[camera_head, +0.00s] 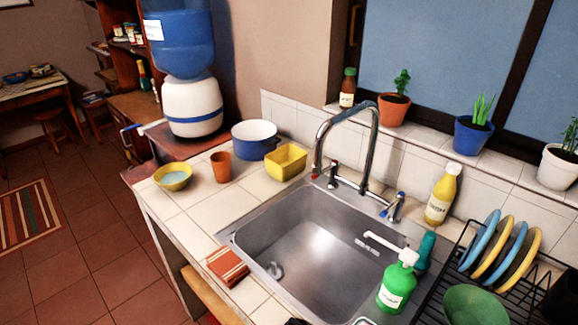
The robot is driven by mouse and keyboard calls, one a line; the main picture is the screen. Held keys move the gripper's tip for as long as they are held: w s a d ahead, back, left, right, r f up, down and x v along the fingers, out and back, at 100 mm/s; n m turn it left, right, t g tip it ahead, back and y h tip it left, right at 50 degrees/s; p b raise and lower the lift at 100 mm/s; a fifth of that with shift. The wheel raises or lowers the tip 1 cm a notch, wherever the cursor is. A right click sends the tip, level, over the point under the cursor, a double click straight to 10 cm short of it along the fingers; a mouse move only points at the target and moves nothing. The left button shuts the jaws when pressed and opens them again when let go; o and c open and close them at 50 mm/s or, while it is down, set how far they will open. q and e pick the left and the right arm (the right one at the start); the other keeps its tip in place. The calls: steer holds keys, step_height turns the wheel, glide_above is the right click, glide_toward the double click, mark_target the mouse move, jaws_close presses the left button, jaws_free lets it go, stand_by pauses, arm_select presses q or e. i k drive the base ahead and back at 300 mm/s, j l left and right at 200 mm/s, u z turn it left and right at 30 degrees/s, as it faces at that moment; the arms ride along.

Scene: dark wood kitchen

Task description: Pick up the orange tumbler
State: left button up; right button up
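The orange tumbler (221,167) stands upright on the tiled counter, left of the sink. It is between a yellow bowl (173,177) on its left and a blue pot (255,140) on its right, apart from the bowl. Neither of my grippers can be made out in the head view. A small dark shape shows at the bottom edge, too cut off to identify.
A yellow rectangular container (286,162) sits beside the pot. The sink (318,247) with its tall faucet (348,150) lies to the right. A folded red cloth (228,267) lies on the front counter. Bare tiles (207,212) are in front of the tumbler.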

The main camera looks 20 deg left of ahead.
mark_target(222, 168)
steer(key=j+z, duration=0.4)
steer(key=k+j+z, duration=0.1)
steer(key=j+z, duration=0.35)
steer(key=k+j+z, duration=0.1)
steer(key=j+z, duration=0.3)
steer(key=k+j+z, duration=0.2)
steer(key=z, duration=0.25)
steer(key=j, duration=0.1)
